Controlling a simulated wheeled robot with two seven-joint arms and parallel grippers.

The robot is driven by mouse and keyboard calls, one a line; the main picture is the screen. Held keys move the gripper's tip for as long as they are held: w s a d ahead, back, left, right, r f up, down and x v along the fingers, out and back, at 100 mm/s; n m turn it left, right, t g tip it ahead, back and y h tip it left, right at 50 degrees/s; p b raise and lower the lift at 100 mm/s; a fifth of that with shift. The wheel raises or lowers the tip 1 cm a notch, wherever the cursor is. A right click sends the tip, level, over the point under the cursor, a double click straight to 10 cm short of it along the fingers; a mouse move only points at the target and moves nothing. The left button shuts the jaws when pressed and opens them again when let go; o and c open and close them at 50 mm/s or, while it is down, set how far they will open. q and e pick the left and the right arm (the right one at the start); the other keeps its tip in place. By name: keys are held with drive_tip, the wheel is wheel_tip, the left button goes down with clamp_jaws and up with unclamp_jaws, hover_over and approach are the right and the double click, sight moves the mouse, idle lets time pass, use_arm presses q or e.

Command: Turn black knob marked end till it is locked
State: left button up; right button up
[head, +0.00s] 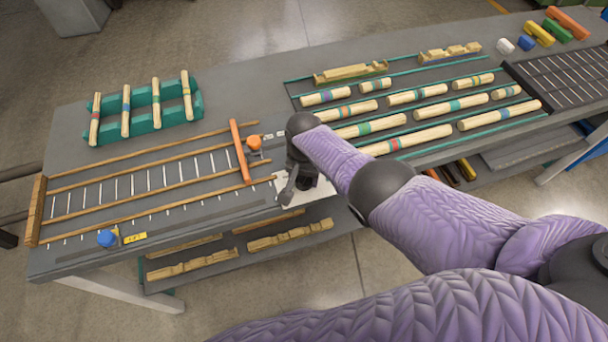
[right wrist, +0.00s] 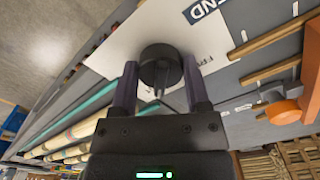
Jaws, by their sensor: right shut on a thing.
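The black knob (right wrist: 160,66) is round and stands on a white plate (right wrist: 115,50), which carries the printed word END (right wrist: 204,10) in the right wrist view. My right gripper (right wrist: 160,85) is shut on the knob, one finger on each side of it. In the head view my right gripper (head: 303,188) points down at the bench by the plate's edge, and it hides the knob there. The knob's turn angle and any lock mark cannot be made out. My left gripper is not in view.
An orange bar (head: 240,150) and orange knob (head: 254,142) stand just left of my right gripper. A wooden-railed rack (head: 150,180) lies further left, with a blue knob (head: 106,238) at its front. Turned wood pieces (head: 370,127) lie in rows to the right.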

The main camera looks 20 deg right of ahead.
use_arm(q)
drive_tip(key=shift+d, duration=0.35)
use_arm(e)
drive_tip(key=shift+w, duration=0.1)
drive_tip(key=o, duration=0.9)
drive_tip(key=shift+c, duration=0.2)
drive_tip(key=o, duration=0.4)
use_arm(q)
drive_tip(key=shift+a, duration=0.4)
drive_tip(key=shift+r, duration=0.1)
use_arm(e)
drive_tip(key=shift+r, duration=0.1)
wheel_tip(320, 180, up, 9)
drive_tip(key=p, duration=0.7)
drive_tip(key=shift+r, duration=0.45)
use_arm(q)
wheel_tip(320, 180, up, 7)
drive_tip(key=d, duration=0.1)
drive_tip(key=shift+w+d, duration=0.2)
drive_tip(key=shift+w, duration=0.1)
use_arm(e)
drive_tip(key=shift+f, duration=0.1)
